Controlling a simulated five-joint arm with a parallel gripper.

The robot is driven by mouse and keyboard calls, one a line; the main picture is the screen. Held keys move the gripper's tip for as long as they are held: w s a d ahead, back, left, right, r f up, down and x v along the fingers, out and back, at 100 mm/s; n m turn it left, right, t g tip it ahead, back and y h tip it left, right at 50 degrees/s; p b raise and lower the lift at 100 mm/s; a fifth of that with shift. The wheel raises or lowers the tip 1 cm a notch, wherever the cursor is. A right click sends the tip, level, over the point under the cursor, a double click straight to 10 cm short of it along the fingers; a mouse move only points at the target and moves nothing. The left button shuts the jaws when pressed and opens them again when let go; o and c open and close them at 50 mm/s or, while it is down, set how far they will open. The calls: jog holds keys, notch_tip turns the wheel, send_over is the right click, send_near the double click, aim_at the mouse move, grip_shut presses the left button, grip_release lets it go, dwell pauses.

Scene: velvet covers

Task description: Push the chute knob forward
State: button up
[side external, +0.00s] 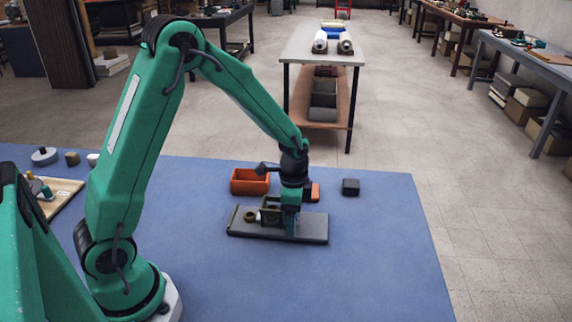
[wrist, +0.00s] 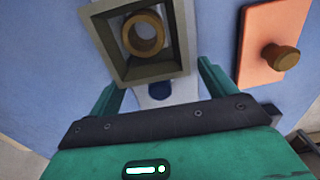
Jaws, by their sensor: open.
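My gripper (side external: 290,228) is low over a dark grey base plate (side external: 316,228). In the wrist view its two green fingers (wrist: 160,88) stand apart, with a small dark blue round piece (wrist: 160,91) showing between them. A grey square frame (wrist: 182,38) with a brass ring (wrist: 143,33) inside its opening lies just beyond the fingers. To the right, an orange plate (wrist: 264,30) carries a brass knob (wrist: 280,57), apart from the right finger. I cannot tell for sure which of these is the chute knob. Contact with the base plate is hidden.
An orange open box (side external: 249,184) stands behind the base plate. An orange piece (side external: 313,192) and a dark block (side external: 350,187) lie behind to the right. A wooden tray (side external: 62,196) is at the left. The blue cover (side external: 385,260) is clear at the right.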

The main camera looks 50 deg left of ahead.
jog(key=shift+r, duration=3.5)
jog(key=shift+r, duration=0.1)
jog(key=shift+s+r, duration=0.1)
jog(key=shift+r, duration=0.05)
jog(key=s+d+r+n+t, duration=0.1)
jog(key=s+r+n+t, duration=0.4)
jog(key=s+r+n, duration=0.4)
jog(key=s+r, duration=0.6)
jog(key=s, duration=0.3)
jog(key=shift+s+d+t, duration=0.15)
jog(key=shift+s+t, duration=0.1)
jog(key=shift+t, duration=0.05)
